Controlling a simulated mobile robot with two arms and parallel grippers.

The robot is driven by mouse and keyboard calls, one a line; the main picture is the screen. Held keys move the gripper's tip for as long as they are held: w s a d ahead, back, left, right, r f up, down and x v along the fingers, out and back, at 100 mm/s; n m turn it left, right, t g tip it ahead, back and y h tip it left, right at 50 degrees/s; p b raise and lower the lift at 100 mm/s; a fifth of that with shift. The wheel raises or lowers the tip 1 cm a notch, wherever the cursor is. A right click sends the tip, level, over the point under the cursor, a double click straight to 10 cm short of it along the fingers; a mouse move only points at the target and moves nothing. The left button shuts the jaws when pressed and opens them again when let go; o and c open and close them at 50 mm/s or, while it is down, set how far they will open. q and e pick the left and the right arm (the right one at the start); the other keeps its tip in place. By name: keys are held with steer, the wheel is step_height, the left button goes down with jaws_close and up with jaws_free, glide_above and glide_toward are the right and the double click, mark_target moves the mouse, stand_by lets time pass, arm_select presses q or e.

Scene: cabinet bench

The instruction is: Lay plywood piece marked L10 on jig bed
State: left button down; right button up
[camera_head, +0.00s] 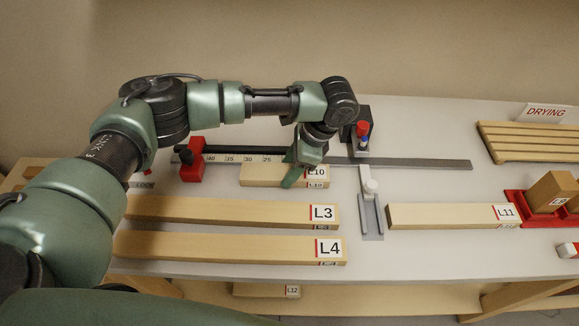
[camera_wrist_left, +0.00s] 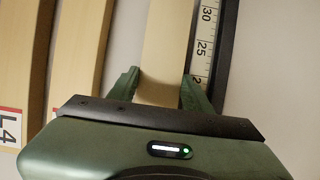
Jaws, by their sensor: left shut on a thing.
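The plywood piece marked L10 (camera_head: 268,173) is a short pale wooden block in the middle of the bench, just in front of the ruler. My left gripper (camera_head: 303,172) is shut on it near its labelled right end and partly hides that end. In the left wrist view the L10 piece (camera_wrist_left: 168,60) runs away between the two fingers of my left gripper (camera_wrist_left: 160,88). The ruler scale (camera_head: 240,158) lies along a dark fence behind the piece. I cannot tell whether the piece rests on the surface or hangs just above it. My right gripper is not in view.
Long pieces L3 (camera_head: 230,212) and L4 (camera_head: 230,247) lie in front. Piece L11 (camera_head: 440,216) lies right of a grey clamp (camera_head: 371,217). A red stop (camera_head: 191,168) sits at the ruler's left. A slatted drying rack (camera_head: 520,140) stands at the back right.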

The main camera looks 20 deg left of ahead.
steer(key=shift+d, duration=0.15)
arm_select(q)
steer(key=c, duration=0.6)
jaws_free()
steer(key=shift+f, duration=0.1)
steer(key=shift+c, duration=0.2)
steer(key=shift+s, duration=0.1)
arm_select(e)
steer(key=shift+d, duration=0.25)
arm_select(q)
steer(key=shift+w+r, duration=0.2)
steer(key=shift+r, duration=0.1)
steer(key=shift+w+d+r, duration=0.1)
steer(key=shift+r, duration=0.15)
steer(key=s+b+v, duration=0.1)
steer(key=v, duration=1)
steer(key=shift+w, duration=0.4)
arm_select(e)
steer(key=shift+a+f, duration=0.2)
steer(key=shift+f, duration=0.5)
arm_select(q)
steer(key=shift+r, duration=0.1)
